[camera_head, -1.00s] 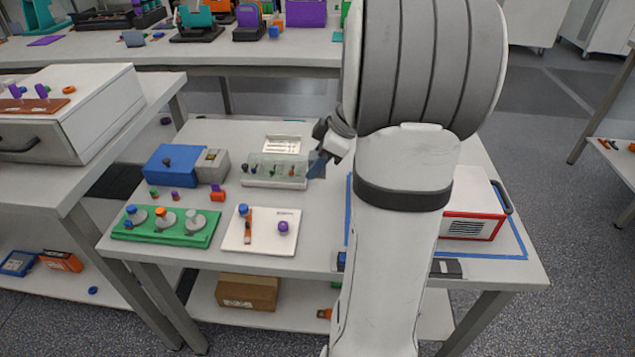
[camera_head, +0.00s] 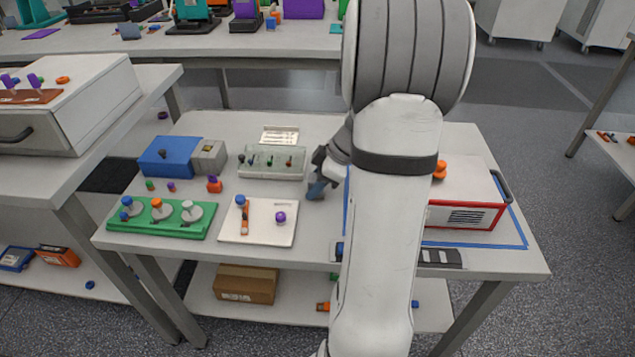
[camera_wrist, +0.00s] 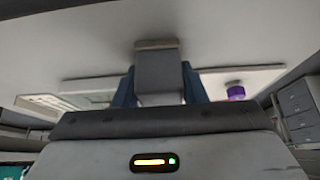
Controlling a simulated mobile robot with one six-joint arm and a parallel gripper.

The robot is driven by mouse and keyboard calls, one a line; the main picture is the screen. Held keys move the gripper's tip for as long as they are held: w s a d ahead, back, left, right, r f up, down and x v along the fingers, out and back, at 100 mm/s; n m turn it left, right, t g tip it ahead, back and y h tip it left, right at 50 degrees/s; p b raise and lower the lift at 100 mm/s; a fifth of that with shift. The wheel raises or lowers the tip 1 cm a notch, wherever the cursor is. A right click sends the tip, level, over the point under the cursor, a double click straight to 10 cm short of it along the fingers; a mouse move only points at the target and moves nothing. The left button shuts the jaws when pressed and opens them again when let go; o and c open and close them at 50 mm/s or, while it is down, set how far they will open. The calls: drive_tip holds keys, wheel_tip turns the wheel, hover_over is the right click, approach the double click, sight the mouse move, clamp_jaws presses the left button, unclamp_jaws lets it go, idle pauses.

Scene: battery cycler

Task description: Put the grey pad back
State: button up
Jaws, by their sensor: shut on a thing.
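My gripper (camera_head: 318,188) is low over the table, just right of the white board and in front of the clear rack's right end. In the wrist view its two blue fingers (camera_wrist: 158,92) are shut on a grey block, which I take to be the grey pad (camera_wrist: 158,75). The pad stands out between the fingers, with a brownish-grey far edge. In the head view I cannot make the pad out apart from the fingers and wrist. Whether it touches the table cannot be told.
The white board (camera_head: 265,233) carries blue and purple knobs and an orange lever. Near it are a clear rack (camera_head: 273,172), a green tray (camera_head: 165,229) and a blue-grey device (camera_head: 170,155). A red-edged white box (camera_head: 460,185) stands right, inside blue tape. A dark slotted strip (camera_head: 440,258) lies at the front edge.

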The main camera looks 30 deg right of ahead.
drive_tip(key=shift+f, duration=0.2)
drive_tip(key=o, duration=0.9)
drive_tip(key=shift+r, duration=0.1)
drive_tip(key=shift+o, duration=0.2)
drive_tip(key=shift+r, duration=0.15)
